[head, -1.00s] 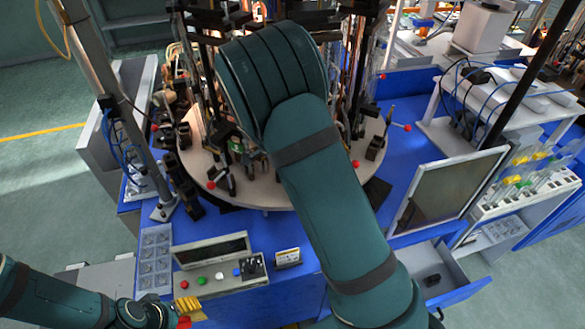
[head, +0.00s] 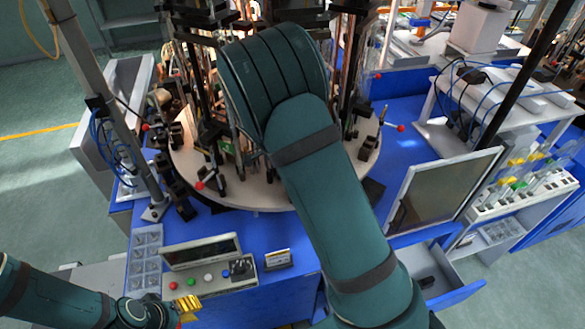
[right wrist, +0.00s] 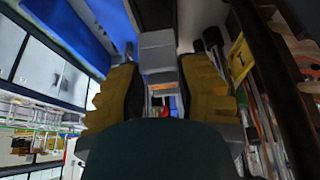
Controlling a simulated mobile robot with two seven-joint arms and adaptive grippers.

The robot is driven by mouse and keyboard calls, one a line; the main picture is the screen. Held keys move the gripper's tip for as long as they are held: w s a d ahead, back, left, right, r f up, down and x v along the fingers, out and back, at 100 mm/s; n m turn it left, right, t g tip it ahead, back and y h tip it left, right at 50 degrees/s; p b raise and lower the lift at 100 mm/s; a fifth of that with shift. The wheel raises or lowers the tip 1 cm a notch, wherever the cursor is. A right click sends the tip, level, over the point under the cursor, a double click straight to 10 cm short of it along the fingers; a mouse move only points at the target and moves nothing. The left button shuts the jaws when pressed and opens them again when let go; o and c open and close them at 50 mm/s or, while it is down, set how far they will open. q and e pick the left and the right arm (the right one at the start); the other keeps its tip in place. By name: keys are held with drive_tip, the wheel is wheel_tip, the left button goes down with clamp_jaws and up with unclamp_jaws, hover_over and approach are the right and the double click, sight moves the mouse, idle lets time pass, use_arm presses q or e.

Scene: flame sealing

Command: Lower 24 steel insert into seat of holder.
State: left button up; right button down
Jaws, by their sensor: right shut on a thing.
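In the right wrist view, my right gripper (right wrist: 162,100) has its two yellow-padded fingers on either side of a grey metal piece (right wrist: 158,48), which looks like the steel insert, and is shut on it. In the head view my right arm hides this gripper and the insert. The arm reaches over the round white turntable (head: 252,196), which carries several dark fixtures. I cannot pick out the holder or its seat in either view. My left gripper (head: 187,307), with yellow fingers, is low at the left near the control box; its opening cannot be made out.
A control box (head: 212,278) with coloured buttons and a clear compartment tray (head: 145,262) lie at the front of the blue bench. A framed screen (head: 437,190) and an open drawer (head: 455,298) are at the right. Tall poles and hoses crowd the turntable.

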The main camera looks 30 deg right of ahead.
drive_tip(key=shift+w+f+b, duration=0.1)
drive_tip(key=shift+f+b, duration=0.7)
drive_tip(key=shift+f, duration=0.65)
drive_tip(key=shift+a, duration=0.1)
drive_tip(key=shift+f+b, duration=1.15)
drive_tip(key=shift+f, duration=0.05)
idle(1.5)
drive_tip(key=c, duration=0.6)
unclamp_jaws()
drive_tip(key=shift+c, duration=0.2)
drive_tip(key=shift+r, duration=0.1)
drive_tip(key=shift+r+p, duration=1.55)
drive_tip(key=shift+r, duration=0.65)
